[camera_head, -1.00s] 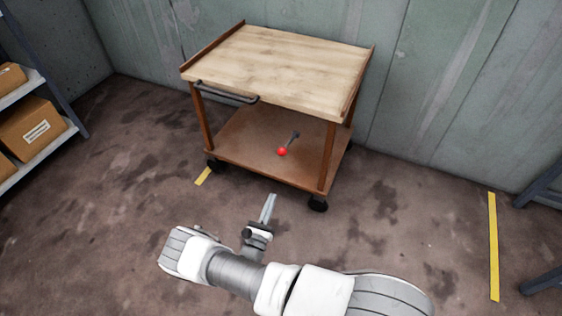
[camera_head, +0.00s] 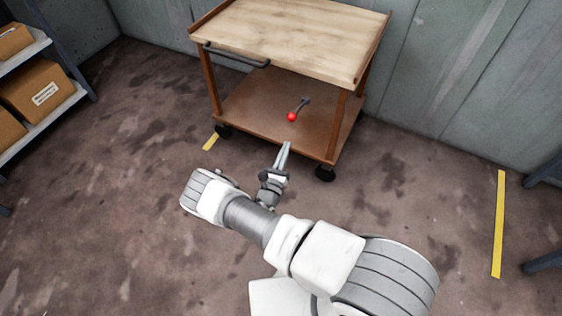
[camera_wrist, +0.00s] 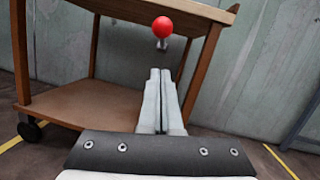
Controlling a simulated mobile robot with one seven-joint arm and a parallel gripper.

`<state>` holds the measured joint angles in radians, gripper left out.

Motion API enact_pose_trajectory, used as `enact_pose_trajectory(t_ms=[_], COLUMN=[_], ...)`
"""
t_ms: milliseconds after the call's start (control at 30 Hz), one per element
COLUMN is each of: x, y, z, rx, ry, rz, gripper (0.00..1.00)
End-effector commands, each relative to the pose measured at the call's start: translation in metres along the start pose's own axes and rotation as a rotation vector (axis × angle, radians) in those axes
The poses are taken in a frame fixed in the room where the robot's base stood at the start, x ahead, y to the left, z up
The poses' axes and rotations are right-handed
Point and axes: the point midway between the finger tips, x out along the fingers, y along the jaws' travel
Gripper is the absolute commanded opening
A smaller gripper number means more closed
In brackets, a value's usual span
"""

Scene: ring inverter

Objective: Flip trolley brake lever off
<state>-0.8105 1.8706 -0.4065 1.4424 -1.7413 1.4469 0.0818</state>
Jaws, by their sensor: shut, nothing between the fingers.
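The trolley (camera_head: 232,108) has a pale wooden top and a brown lower shelf. Its brake lever (camera_head: 292,116) is a short dark rod with a red ball knob, sitting over the lower shelf and leaning toward the front. My gripper (camera_head: 287,146) is shut and empty, with its fingers pointing at the trolley's front edge, short of the red knob. In the wrist view the red knob (camera_wrist: 162,27) shows just beyond and above the shut fingertips (camera_wrist: 160,70), apart from them. Most of the rod is hidden behind the knob there.
A dark handle bar (camera_head: 237,58) juts from the trolley's front left under the top. Trolley posts stand either side of the lever. Shelving with cardboard boxes (camera_head: 38,92) is at the left. The floor in front is clear.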

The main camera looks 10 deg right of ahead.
Motion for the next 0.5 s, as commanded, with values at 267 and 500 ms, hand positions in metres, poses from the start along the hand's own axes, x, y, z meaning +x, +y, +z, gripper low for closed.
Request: enact_pose_trajectory(t_ms=[267,500], x=[0.042,0.052], y=[0.000,0.000], z=[0.017,0.028], rx=[0.002,0.000], ry=[0.001,0.000], rz=[-0.003,-0.002], gripper=[0.00,0.00])
